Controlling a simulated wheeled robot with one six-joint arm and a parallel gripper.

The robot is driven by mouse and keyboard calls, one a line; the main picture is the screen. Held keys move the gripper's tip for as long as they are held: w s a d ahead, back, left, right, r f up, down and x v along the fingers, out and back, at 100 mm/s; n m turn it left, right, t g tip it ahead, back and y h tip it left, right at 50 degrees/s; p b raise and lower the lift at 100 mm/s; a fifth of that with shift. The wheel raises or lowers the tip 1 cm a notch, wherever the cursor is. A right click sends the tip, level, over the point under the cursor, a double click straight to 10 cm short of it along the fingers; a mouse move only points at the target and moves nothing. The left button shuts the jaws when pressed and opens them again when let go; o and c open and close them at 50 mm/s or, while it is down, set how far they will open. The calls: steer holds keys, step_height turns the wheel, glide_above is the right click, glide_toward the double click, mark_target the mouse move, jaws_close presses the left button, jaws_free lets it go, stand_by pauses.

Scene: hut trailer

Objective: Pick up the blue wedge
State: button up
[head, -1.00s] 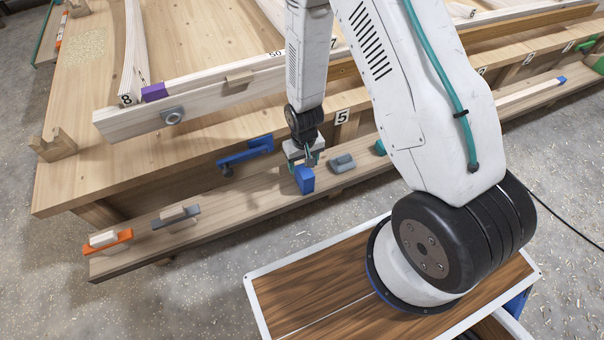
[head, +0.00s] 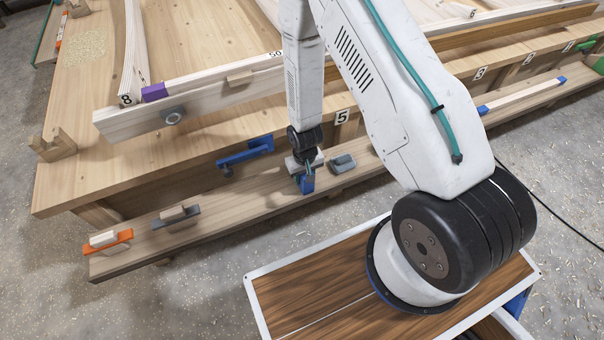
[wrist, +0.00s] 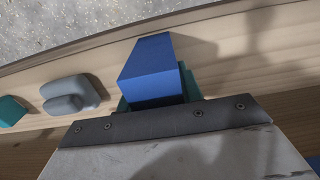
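The blue wedge (head: 307,184) stands on the long low wooden plank along the front of the bench. My gripper (head: 307,170) is lowered over it, pointing down. In the wrist view the wedge (wrist: 150,68) lies between the teal fingers of my gripper (wrist: 157,95), one finger close on each side. The wedge hides part of the fingers, and I cannot tell whether they press on it. I see no clear gap between the wedge and the plank.
A grey block (head: 342,163) lies just right of my gripper, also in the wrist view (wrist: 72,93). A blue clamp (head: 245,152) is on the bench front. A grey-based float (head: 176,217) and an orange-based float (head: 107,240) lie left on the plank (head: 235,205).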

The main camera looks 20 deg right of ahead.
steer(key=shift+c, duration=0.9)
steer(key=shift+r, duration=0.15)
